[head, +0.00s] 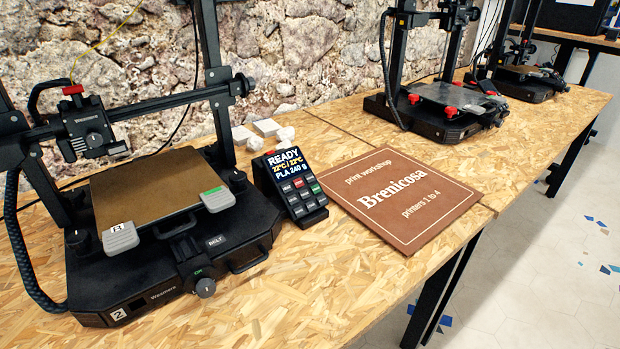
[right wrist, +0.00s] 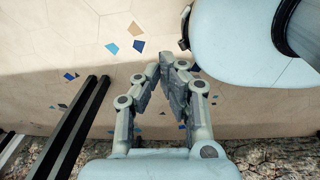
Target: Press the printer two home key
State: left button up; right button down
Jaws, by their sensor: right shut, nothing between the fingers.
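Printer two (head: 165,245), black with a "2" label at its front corner, stands at the left of the bench in the head view. Its brown build plate (head: 150,183) is empty. A tilted control panel (head: 290,187) stands just right of it; its screen reads READY, 22°C / 22°C, PLA 240 g. Below the screen are several keys (head: 302,200), one red and one green; their labels are too small to read. My right gripper (right wrist: 166,68) shows in the right wrist view, shut and empty over the tiled floor, away from the panel. My left gripper is not in view.
A brown "Brenicosa" sign board (head: 405,200) lies right of the panel. White pieces (head: 266,128) lie behind it. A second printer (head: 437,105) and a further one (head: 530,80) stand farther along. Bare bench (head: 330,270) lies in front of the panel.

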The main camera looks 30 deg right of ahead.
jog(key=shift+d, duration=0.1)
dwell(0.6)
jog(key=w+r+n+t+b, duration=0.2)
jog(key=w+r, duration=1.6)
jog(key=w, duration=0.4)
jog(key=w+a+r+t, duration=0.1)
jog(key=w+r, duration=0.1)
jog(key=r, duration=0.5)
jog(key=w+a+r+t, duration=0.1)
jog(key=w+r, duration=0.1)
jog(key=r, duration=0.6)
jog(key=w+d+r+n+t, duration=0.1)
jog(key=w+r+n+t, duration=0.1)
jog(key=w, duration=0.3)
jog(key=w+d+r+n+t+h, duration=0.1)
jog(key=w+r+n+t, duration=0.1)
jog(key=w+n, duration=0.2)
jog(key=w+d+r+n+t+h, duration=0.1)
jog(key=w+d+r+n+t, duration=0.1)
jog(key=w, duration=0.3)
jog(key=shift+w+r+n, duration=0.15)
jog(key=shift+w+n, duration=0.2)
jog(key=shift+n, duration=0.45)
jog(key=w+r+n+t, duration=0.5)
jog(key=w+r+n, duration=0.3)
jog(key=w+n, duration=0.2)
jog(key=shift+r, duration=0.4)
